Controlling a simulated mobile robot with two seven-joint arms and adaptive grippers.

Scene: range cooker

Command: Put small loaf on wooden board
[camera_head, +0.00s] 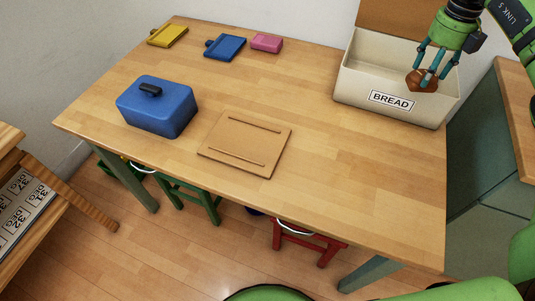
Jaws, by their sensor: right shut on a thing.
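The small loaf (421,84) is brown and rounded. My right gripper (428,78) is shut on it and points down, over the open bread bin at the right of the table. I cannot tell exactly how far the loaf is above the bin's floor or rim. The wooden board (245,143) lies flat in the middle of the table, with two dark grooves and nothing on it. My left gripper is not in view.
The cream bread bin (357,92) has a BREAD label and a raised brown lid (400,17). A blue lidded box (157,107) stands left of the board. Blue (225,47), yellow (168,35) and pink (267,43) items lie at the back. The table between bin and board is clear.

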